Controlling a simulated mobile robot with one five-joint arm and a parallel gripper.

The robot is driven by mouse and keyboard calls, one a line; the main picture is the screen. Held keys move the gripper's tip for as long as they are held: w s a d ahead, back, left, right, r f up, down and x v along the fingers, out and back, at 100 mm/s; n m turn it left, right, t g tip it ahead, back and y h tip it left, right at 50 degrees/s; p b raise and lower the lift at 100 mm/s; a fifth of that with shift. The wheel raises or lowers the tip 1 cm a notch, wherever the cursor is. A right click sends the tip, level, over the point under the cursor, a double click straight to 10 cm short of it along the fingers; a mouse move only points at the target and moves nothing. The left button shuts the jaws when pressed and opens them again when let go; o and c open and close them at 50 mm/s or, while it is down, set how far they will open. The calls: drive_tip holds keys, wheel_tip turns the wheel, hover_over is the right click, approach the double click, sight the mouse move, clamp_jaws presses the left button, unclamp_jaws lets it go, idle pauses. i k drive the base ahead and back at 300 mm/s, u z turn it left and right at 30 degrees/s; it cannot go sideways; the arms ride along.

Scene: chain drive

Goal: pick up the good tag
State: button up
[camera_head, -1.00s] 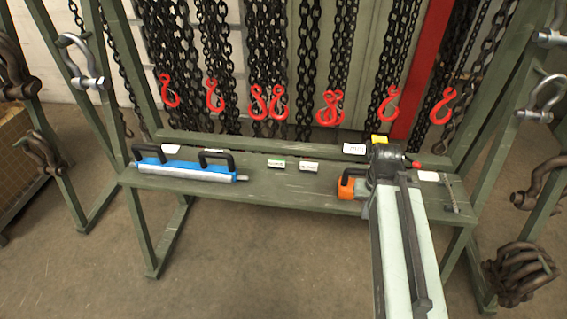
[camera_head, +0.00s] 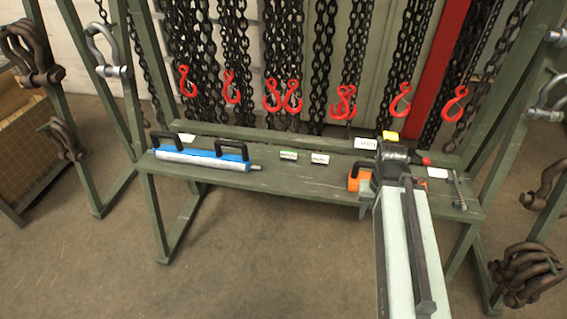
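A small tag with a green top and a white lower part (camera_head: 288,155) lies on the middle of the green shelf (camera_head: 270,179). A mostly white tag (camera_head: 320,158) lies just to its right. The print on both is too small to read, so I cannot tell for sure which is the good tag. My arm rises from the bottom right. A grey part that seems to be my gripper (camera_head: 365,207) shows at the left of its far end, in front of the shelf and right of both tags. Its fingers are not clear. I see no tag held.
A blue and grey bar with black handles (camera_head: 203,161) lies on the shelf's left. An orange item with a black handle (camera_head: 359,181) is beside my arm. A yellow label (camera_head: 390,135) and white cards lie around. Red hooks (camera_head: 292,97) on chains hang behind. Shackles flank the frame.

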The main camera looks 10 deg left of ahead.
sight(291, 156)
drive_tip(key=u, duration=0.4)
drive_tip(key=k, duration=1.2)
drive_tip(key=u, duration=0.9)
drive_tip(key=i, duration=1.2)
drive_tip(key=u, duration=0.35)
drive_tip(key=i, duration=0.8)
drive_tip(key=u, duration=0.15)
